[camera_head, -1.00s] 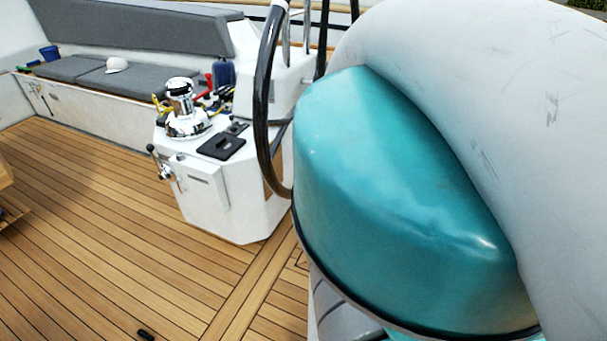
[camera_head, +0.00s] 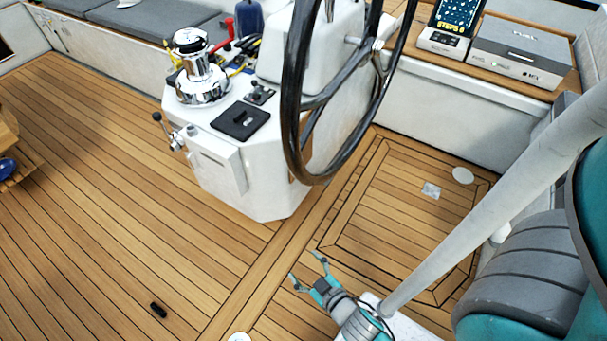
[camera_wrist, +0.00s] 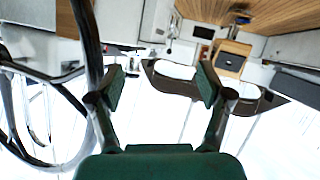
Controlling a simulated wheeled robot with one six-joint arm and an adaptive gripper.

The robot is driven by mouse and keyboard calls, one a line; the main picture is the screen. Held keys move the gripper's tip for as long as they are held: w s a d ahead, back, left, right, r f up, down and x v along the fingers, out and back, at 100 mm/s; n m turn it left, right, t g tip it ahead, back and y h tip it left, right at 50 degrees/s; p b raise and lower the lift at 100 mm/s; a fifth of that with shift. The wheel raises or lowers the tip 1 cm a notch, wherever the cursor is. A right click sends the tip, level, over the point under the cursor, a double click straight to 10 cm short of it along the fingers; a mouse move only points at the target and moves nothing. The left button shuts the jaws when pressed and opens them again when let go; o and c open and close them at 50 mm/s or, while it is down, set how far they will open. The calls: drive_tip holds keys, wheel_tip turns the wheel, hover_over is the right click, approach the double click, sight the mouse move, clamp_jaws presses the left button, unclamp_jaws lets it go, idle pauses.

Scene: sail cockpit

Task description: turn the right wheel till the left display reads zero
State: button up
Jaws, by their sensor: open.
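A wheel with a black rim (camera_head: 291,105) stands upright beside the white pedestal in the head view. Only one wheel shows there, and its top is cut off. A black rim (camera_wrist: 91,50) also shows at the left in the wrist view. One screen (camera_head: 457,15) stands on the ledge at the top right. Its yellow text seems to read "STEPS 6", and its top is cut off. I cannot tell whether it is the left display. My gripper (camera_head: 306,267) is open and empty, below the wheel in the picture; its open fingers (camera_wrist: 161,84) also show in the wrist view.
The white pedestal (camera_head: 225,175) carries a chrome winch (camera_head: 199,72) and a black panel (camera_head: 240,120). A grey box (camera_head: 520,55) sits beside the screen. A small black object (camera_head: 158,310) lies on the wooden deck (camera_head: 110,190). Open deck extends left of the pedestal.

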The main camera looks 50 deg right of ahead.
drive_tip(key=w+d+f+m+g+h, duration=0.1)
drive_tip(key=w+d+f+h, duration=0.25)
drive_tip(key=w+d, duration=0.55)
drive_tip(key=m+g+h, duration=0.1)
drive_tip(key=g+h, duration=0.1)
approach(302, 179)
drive_tip(key=w+d+f, duration=0.2)
drive_tip(key=x, duration=1)
drive_tip(key=shift+d+f, duration=0.1)
drive_tip(key=shift+d, duration=0.25)
clamp_jaws()
drive_tip(key=shift+w, duration=0.1)
drive_tip(key=shift+a, duration=0.1)
